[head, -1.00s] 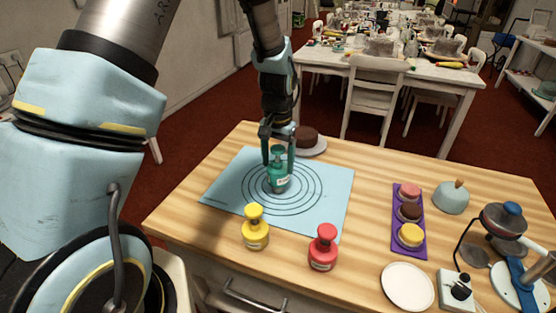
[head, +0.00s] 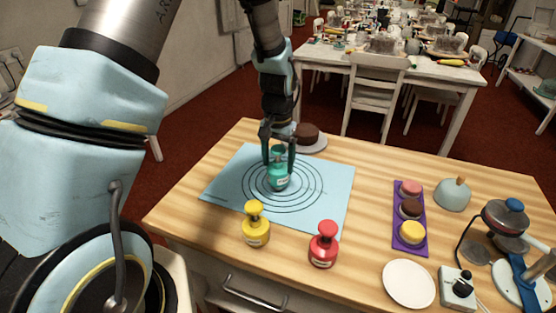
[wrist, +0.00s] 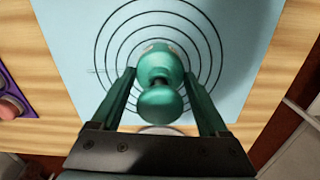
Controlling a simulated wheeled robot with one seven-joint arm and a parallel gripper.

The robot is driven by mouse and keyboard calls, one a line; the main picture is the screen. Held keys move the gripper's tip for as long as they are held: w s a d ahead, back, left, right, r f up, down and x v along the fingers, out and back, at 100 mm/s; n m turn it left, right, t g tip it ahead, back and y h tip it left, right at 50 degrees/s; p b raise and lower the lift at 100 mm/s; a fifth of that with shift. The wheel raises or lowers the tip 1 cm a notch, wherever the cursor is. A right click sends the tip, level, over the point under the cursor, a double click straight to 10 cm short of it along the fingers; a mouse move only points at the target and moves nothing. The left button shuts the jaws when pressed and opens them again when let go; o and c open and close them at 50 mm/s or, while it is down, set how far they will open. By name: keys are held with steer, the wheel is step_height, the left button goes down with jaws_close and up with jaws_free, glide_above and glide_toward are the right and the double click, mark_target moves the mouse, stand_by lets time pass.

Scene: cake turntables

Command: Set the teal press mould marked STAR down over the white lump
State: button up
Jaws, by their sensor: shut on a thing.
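The teal press mould (head: 279,178) is upright at the middle of the ringed blue mat (head: 331,207). It also shows in the wrist view (wrist: 160,68), seen from above over the rings. My gripper (head: 278,160) is shut on the mould, with one finger on each side of its upper part. The white lump is not visible; the mould covers the centre of the rings. I cannot tell whether the mould touches the mat or hangs just above it. The STAR mark is too small to read.
A yellow mould (head: 256,226) and a red mould (head: 323,244) stand in front of the mat. A chocolate cake (head: 308,133) on a plate sits behind it. A purple tray (head: 408,243) with small cakes, a white plate (head: 408,284) and a waffle-iron-like device (head: 506,222) are at right.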

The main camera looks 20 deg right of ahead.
mark_target(277, 148)
steer(key=shift+f+b, duration=0.8)
steer(key=shift+f, duration=0.55)
steer(key=o, duration=1.4)
steer(key=shift+r, duration=0.1)
steer(key=shift+r+p, duration=2.6)
steer(key=shift+r, duration=0.85)
steer(key=shift+a, duration=0.1)
steer(key=w+a+r+n, duration=0.1)
steer(key=a+r+n, duration=0.15)
steer(key=a, duration=0.45)
steer(key=w+a+r+n, duration=0.1)
steer(key=w+a+r, duration=0.1)
steer(key=a+r, duration=0.3)
steer(key=s+a+r+n, duration=0.1)
steer(key=s+a, duration=0.1)
steer(key=a, duration=0.4)
steer(key=s+a+r+n+t, duration=0.1)
steer(key=s+a+n, duration=0.1)
steer(key=a, duration=0.4)
steer(key=s+a+r+n+b, duration=0.1)
steer(key=s+a+n, duration=0.1)
steer(key=a, duration=0.4)
steer(key=shift+s+r+t, duration=0.2)
steer(key=shift+s+t, duration=0.1)
steer(key=shift+s, duration=0.2)
